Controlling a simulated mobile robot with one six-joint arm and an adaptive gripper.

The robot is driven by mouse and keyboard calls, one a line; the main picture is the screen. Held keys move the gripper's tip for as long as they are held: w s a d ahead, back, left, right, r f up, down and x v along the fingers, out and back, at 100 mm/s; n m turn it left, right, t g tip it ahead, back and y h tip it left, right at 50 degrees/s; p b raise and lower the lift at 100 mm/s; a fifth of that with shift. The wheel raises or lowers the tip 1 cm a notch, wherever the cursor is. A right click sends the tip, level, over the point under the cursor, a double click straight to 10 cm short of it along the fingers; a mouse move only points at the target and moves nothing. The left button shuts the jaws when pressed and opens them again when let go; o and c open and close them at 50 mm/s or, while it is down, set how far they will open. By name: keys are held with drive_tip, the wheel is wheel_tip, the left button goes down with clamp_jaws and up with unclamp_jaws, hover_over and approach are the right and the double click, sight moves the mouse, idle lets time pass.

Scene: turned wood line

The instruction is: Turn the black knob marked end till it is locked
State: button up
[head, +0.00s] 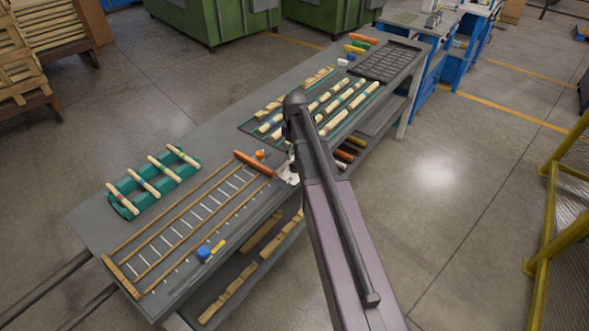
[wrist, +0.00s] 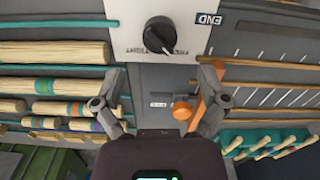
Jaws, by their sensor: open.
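The black knob (wrist: 158,36) sits on a white plate (wrist: 135,12) at the top middle of the wrist view. A pale pointer line shows on the knob, and small lettering below it is upside down and hard to read. An END label (wrist: 208,20) is upside down to the right of the knob. My gripper (wrist: 160,75) is open and empty, its two fingers apart on either side below the knob, not touching it. In the head view my arm hides the knob; only an edge of the white plate (head: 287,174) shows beside my gripper.
An orange bar (head: 255,164) and a small orange ball (head: 260,154) lie left of the plate on the grey bench (head: 215,137). Turned wood pieces (head: 345,104) lie in rows behind it. A green rack (head: 122,206) holds several spindles. A yellow guard rail (head: 550,200) stands at right.

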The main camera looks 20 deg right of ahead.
drive_tip(key=shift+f+b, duration=3)
drive_tip(key=shift+f, duration=0.25)
drive_tip(key=c, duration=1.1)
